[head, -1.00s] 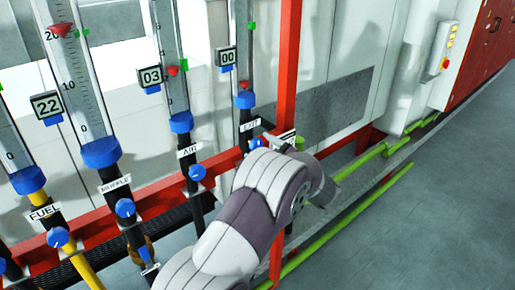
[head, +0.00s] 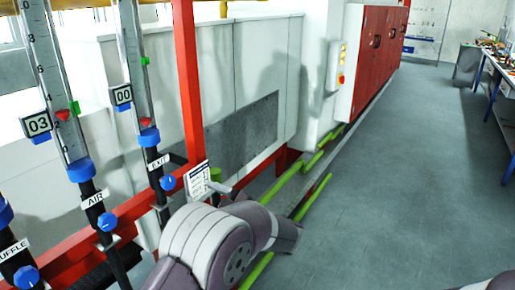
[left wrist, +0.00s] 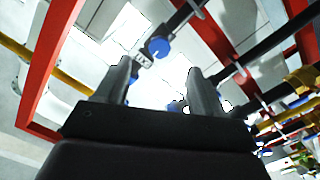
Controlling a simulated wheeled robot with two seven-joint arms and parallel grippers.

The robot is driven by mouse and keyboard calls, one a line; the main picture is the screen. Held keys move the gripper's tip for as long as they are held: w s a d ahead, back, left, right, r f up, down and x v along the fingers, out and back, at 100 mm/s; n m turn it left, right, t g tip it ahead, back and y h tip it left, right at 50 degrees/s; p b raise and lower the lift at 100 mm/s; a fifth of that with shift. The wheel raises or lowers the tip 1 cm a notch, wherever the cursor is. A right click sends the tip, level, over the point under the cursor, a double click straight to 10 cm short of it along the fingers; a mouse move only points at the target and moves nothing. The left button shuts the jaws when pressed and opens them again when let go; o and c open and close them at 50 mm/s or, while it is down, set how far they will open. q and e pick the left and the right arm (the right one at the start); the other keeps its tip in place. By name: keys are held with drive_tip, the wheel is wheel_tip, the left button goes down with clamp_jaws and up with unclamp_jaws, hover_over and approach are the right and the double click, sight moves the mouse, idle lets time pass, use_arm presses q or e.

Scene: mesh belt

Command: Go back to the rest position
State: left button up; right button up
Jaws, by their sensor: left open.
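My left arm comes in from the bottom of the head view, in front of the flow-meter rack. Its gripper (head: 217,187) is mostly hidden behind the arm's own links; only small grey parts show beside a white printed card (head: 197,180). In the left wrist view both fingers of the left gripper (left wrist: 162,88) stand apart, with nothing held between them. A blue knob (left wrist: 158,47) shows beyond the fingers. The EXIT blue knob (head: 168,183) is left of the gripper in the head view. My right gripper is not in view.
The red frame post (head: 187,80) stands close behind the arm. Meter tubes with the AIR knob (head: 107,221) are at left. Green pipes (head: 312,197) run along the floor at right. A red cabinet (head: 378,45) stands farther back. The grey floor (head: 400,190) at right is clear.

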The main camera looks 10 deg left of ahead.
use_arm(q)
drive_tip(key=w+d+f+m+t+h, duration=0.5)
drive_tip(key=w+d+m+h, duration=0.1)
drive_tip(key=h, duration=0.1)
drive_tip(key=s+d+f+m+g+h, duration=0.3)
drive_tip(key=s+d+f+m+h, duration=0.45)
drive_tip(key=f+m+h, duration=0.2)
drive_tip(key=s+a+m+g, duration=0.2)
drive_tip(key=s+a+g, duration=0.2)
drive_tip(key=s, duration=0.7)
drive_tip(key=s+a+f+m+g, duration=0.1)
drive_tip(key=s+a, duration=0.4)
drive_tip(key=s, duration=0.6)
drive_tip(key=m+g, duration=0.1)
drive_tip(key=g, duration=0.1)
drive_tip(key=shift+a+g, duration=0.35)
drive_tip(key=shift+g, duration=0.05)
drive_tip(key=shift+m, duration=0.25)
